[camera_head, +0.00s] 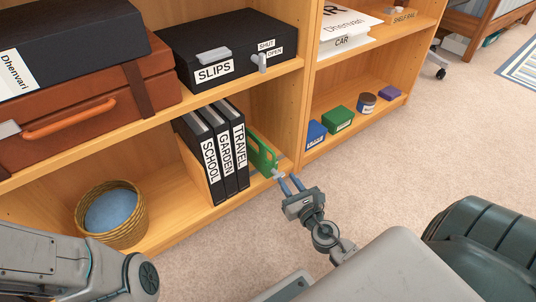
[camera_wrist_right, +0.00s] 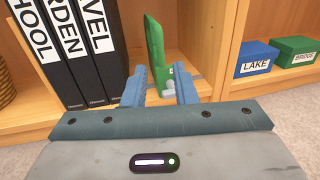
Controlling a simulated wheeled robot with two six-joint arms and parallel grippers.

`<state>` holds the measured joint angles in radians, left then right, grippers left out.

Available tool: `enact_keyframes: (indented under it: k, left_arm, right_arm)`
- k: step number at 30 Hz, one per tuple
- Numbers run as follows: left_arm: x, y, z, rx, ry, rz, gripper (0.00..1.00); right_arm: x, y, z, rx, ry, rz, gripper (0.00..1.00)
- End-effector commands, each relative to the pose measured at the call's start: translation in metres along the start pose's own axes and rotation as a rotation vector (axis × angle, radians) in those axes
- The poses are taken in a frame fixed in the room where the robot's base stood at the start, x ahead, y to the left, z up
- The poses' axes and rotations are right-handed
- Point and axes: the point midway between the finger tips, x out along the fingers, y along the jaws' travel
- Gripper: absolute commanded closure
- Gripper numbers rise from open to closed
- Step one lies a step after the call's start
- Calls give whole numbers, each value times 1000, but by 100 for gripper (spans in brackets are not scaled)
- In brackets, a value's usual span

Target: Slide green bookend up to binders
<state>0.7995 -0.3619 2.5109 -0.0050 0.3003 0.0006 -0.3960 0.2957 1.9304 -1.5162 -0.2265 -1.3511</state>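Three black binders, SCHOOL (camera_head: 207,160), GARDEN (camera_head: 225,155) and TRAVEL (camera_head: 239,150), stand side by side on the lower shelf. The green bookend (camera_head: 262,155) stands upright to the right of TRAVEL. In the right wrist view, a narrow gap shows between the TRAVEL binder (camera_wrist_right: 97,35) and the bookend (camera_wrist_right: 154,45). My right gripper (camera_head: 285,182) is at the shelf's front edge, by the bookend's near end. In the right wrist view, its fingers (camera_wrist_right: 160,86) are apart, with the bookend just beyond them. Contact cannot be told. My left gripper is out of view.
A shelf divider (camera_head: 305,90) rises right of the bookend, with a little bare shelf between. A wicker basket (camera_head: 110,215) is left of the binders. A blue box (camera_head: 315,134) and a green box (camera_head: 339,119) sit in the right bay. The carpet (camera_head: 400,155) in front is clear.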

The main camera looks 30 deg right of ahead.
Motion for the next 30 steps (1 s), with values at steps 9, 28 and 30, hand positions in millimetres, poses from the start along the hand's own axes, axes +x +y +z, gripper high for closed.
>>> enact_keyframes:
  k: [9, 28, 30]
  left_arm:
    - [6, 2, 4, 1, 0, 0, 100]
    - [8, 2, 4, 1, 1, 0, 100]
    - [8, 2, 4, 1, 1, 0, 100]
  right_arm:
    - [54, 0, 3, 0, -3, -1, 75]
    - [103, 0, 0, 0, 0, 0, 75]
    - [103, 0, 0, 0, 0, 0, 75]
